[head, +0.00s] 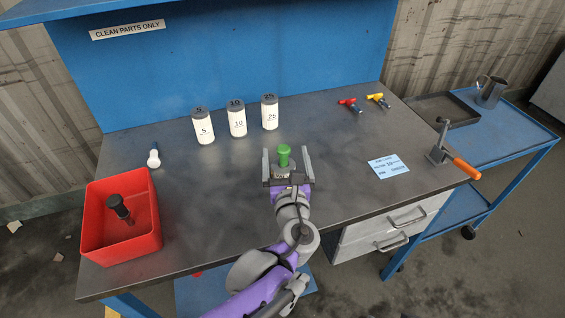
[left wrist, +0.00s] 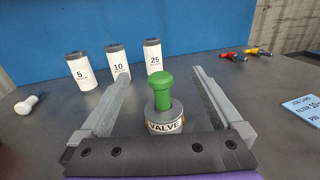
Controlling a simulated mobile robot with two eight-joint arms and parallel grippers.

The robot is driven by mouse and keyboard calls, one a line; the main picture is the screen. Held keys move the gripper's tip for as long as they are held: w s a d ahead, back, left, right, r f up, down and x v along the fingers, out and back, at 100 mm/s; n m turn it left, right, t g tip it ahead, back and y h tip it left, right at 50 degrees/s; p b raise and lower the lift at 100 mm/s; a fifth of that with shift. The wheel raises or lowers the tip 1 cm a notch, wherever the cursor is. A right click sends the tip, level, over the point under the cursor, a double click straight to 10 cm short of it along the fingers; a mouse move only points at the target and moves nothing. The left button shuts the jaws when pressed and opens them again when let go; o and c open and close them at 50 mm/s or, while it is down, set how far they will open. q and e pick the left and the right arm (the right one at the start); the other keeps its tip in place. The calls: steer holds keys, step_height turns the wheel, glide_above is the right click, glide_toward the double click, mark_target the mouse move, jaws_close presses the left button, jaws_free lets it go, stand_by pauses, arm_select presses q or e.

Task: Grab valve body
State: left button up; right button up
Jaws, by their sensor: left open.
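The valve body (left wrist: 165,122) is a short metallic cylinder labelled "VALVE" with a green knob (left wrist: 162,92) on top. It stands upright on the grey workbench, and the green top also shows in the head view (head: 284,154). My left gripper (head: 287,152) is open, with one finger on each side of the valve body. In the left wrist view the fingers (left wrist: 162,78) reach past it, with gaps on both sides, and the palm is close to its base. My right gripper is not in view.
White canisters marked 5 (head: 203,128), 10 (head: 237,120) and 25 (head: 270,113) stand behind. A red bin (head: 92,215) holding a black-topped part is at left. A white bottle (head: 154,157), a card (head: 388,167), red (head: 351,104) and yellow (head: 379,100) fittings, and an orange-handled clamp (head: 466,168) lie around.

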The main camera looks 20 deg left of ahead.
mark_target(285, 175)
arm_select(q)
steer(key=f, duration=0.2)
steer(key=f+b, duration=0.1)
steer(key=f, duration=0.2)
steer(key=f+b, duration=0.1)
steer(key=f, duration=0.1)
steer(key=shift+s+d+f, duration=0.1)
steer(key=shift+s+f, duration=0.1)
steer(key=shift+s, duration=0.1)
steer(key=shift+x, duration=0.95)
steer(key=x, duration=0.5)
steer(key=shift+w, duration=0.35)
steer(key=shift+r, duration=0.1)
jaws_close()
